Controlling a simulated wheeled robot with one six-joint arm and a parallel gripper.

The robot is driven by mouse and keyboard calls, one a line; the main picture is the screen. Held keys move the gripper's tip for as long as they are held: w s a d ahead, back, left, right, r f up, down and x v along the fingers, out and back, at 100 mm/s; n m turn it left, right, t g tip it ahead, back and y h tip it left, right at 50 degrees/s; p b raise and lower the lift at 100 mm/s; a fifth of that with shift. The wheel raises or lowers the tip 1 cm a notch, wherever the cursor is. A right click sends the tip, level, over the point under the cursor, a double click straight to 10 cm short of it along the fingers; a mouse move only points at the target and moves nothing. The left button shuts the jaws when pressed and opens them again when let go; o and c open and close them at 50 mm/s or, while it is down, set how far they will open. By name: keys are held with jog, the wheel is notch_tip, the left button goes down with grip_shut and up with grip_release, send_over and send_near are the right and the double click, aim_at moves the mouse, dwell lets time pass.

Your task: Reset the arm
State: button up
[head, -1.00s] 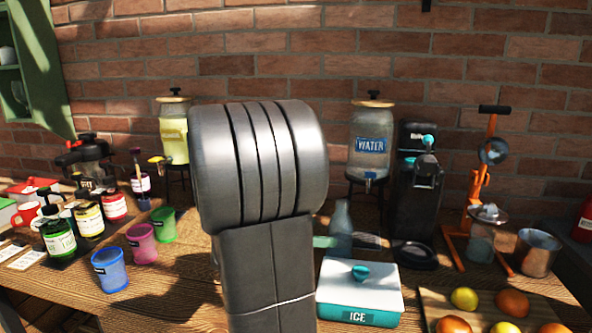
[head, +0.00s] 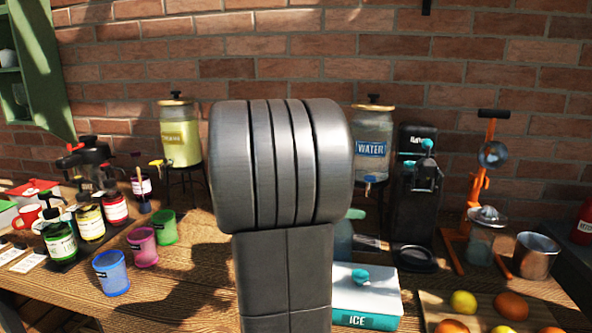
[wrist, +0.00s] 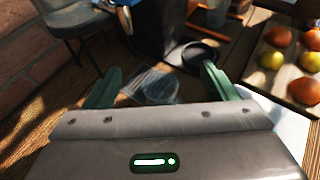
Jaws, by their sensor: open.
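My gripper (wrist: 158,88) shows in the wrist view with its two green fingers spread apart and nothing between them. A clear glass item (wrist: 152,88) lies beyond the fingertips on the wooden table; I cannot tell whether they touch. In the head view my own dark grey arm fills the middle and hides most of the gripper and part of the table behind it.
A white and teal ice box (head: 365,300) stands right of my arm, with a fruit board (head: 432,300) beyond it. Blue (head: 111,272), pink (head: 143,246) and green (head: 164,226) cups stand at left. The water dispenser (head: 373,135) and black machine (head: 415,190) stand behind.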

jog(key=shift+w+a+r+n+t+y, duration=0.15)
jog(key=shift+w+a+n+t, duration=0.1)
jog(key=shift+a, duration=0.2)
jog(key=shift+w+a+r+n+t+y, duration=0.1)
jog(key=shift+w+a+n+t+y, duration=0.15)
jog(key=shift+a, duration=0.25)
jog(key=shift+w+a+r+n+t+y, duration=0.15)
jog(key=shift+a+n+t, duration=0.15)
jog(key=shift+a, duration=0.15)
